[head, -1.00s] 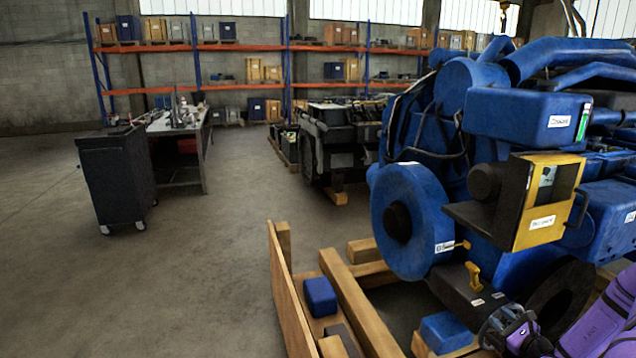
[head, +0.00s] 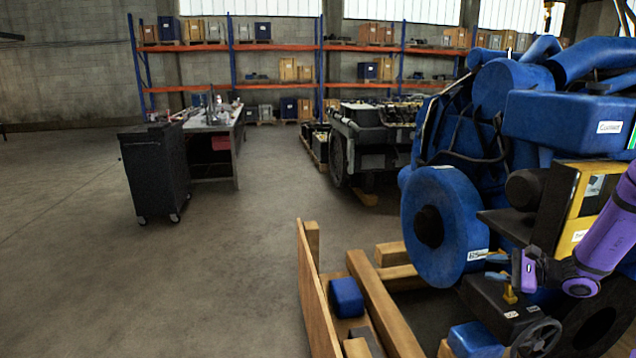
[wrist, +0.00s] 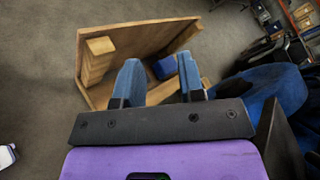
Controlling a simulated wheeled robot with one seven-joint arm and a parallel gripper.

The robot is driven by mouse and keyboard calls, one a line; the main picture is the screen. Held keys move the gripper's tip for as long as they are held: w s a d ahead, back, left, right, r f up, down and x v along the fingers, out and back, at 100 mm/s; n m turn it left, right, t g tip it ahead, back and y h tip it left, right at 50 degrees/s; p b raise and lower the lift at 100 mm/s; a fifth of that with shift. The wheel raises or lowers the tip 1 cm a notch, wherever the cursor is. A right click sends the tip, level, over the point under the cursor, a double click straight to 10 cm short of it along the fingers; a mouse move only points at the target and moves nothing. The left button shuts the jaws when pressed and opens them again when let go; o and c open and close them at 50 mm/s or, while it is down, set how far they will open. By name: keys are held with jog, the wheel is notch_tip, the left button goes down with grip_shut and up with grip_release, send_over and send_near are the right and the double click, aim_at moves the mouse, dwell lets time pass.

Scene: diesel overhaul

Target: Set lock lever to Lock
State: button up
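A small yellow lever (head: 510,294) stands upright on a black block low on the front of the blue engine. Two small white labels lie beside its base, too small to read, so I cannot confirm it is the lock lever. My gripper (head: 492,266) is just above it and in front of the engine, fingers pointing left. It seems apart from the lever. In the wrist view my gripper (wrist: 160,66) has its two blue fingers spread with nothing between them. The lever does not show in the wrist view.
The blue flywheel housing (head: 450,195) is close to the left of my gripper. A yellow box (head: 578,200) juts out above. A handwheel (head: 538,338) sits below. A wooden pallet frame (head: 385,315) with a blue block (head: 346,297) lies left. Open floor extends beyond it.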

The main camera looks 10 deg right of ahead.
jog(key=s+a+r+n+g+h, duration=0.2)
jog(key=s+a+r+n+g, duration=0.25)
jog(key=a+r, duration=0.45)
jog(key=s+a+r+n+g+h, duration=0.2)
jog(key=s+a+r+n+g, duration=0.3)
jog(key=a+r, duration=0.4)
jog(key=s+a+r+n+t+h, duration=0.2)
jog(key=s+r+n+h, duration=0.1)
jog(key=s, duration=0.7)
jog(key=s+a+r+n+t+h, duration=0.2)
jog(key=s+r+n+h, duration=0.2)
jog(key=s+r, duration=0.3)
jog(key=s+n, duration=0.1)
jog(key=s, duration=0.1)
jog(key=shift+s+a+h, duration=0.3)
jog(key=shift+s, duration=0.1)
jog(key=shift+d+t, duration=0.1)
jog(key=shift+t, duration=0.15)
